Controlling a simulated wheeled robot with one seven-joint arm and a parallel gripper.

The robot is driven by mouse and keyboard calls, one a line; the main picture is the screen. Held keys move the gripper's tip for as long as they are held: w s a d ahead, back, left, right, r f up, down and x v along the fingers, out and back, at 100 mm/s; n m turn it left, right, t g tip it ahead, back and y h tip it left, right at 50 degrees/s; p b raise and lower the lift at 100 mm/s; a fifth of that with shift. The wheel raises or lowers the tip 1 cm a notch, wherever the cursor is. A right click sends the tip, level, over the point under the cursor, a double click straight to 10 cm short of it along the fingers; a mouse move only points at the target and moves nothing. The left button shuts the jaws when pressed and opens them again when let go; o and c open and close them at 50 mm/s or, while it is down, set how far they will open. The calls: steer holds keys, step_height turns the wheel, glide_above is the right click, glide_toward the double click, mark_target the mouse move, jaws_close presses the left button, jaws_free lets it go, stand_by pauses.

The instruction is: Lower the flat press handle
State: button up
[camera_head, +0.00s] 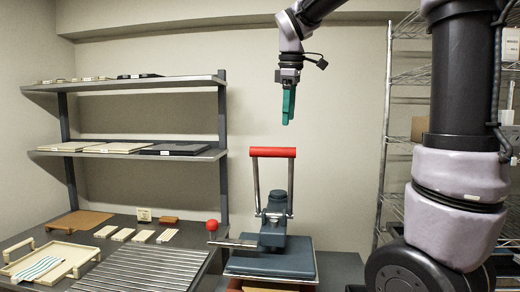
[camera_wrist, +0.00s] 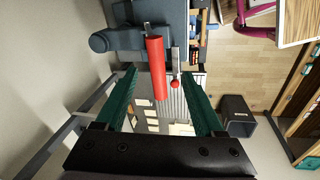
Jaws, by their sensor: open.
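The press (camera_head: 275,235) stands on the counter at the lower middle of the head view, with a blue-grey body and flat plate. Its handle is a red horizontal bar (camera_head: 272,152) on two metal uprights, standing raised. A side lever ends in a red ball knob (camera_head: 212,226) at the left. My gripper (camera_head: 288,118) hangs above and slightly right of the red bar, its green fingers apart and empty. In the wrist view, the red bar (camera_wrist: 156,70) shows beyond and between the open fingers (camera_wrist: 162,72), without visible contact. The red knob (camera_wrist: 174,84) appears beside it.
Grey shelves (camera_head: 130,150) with boards stand at the left. A slatted metal surface (camera_head: 145,268), small pale blocks and a tray (camera_head: 50,262) lie on the left counter. A wire rack (camera_head: 395,130) stands behind my arm at the right. The air around the red bar looks clear.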

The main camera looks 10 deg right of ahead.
steer(key=w+f, duration=0.1)
steer(key=f, duration=0.2)
steer(key=w+a+f+n, duration=0.1)
steer(key=f, duration=0.3)
steer(key=w+a+f+n, duration=0.1)
steer(key=w+f, duration=0.1)
steer(key=f, duration=0.1)
steer(key=shift+a+f, duration=0.15)
jaws_close()
stand_by(1.4)
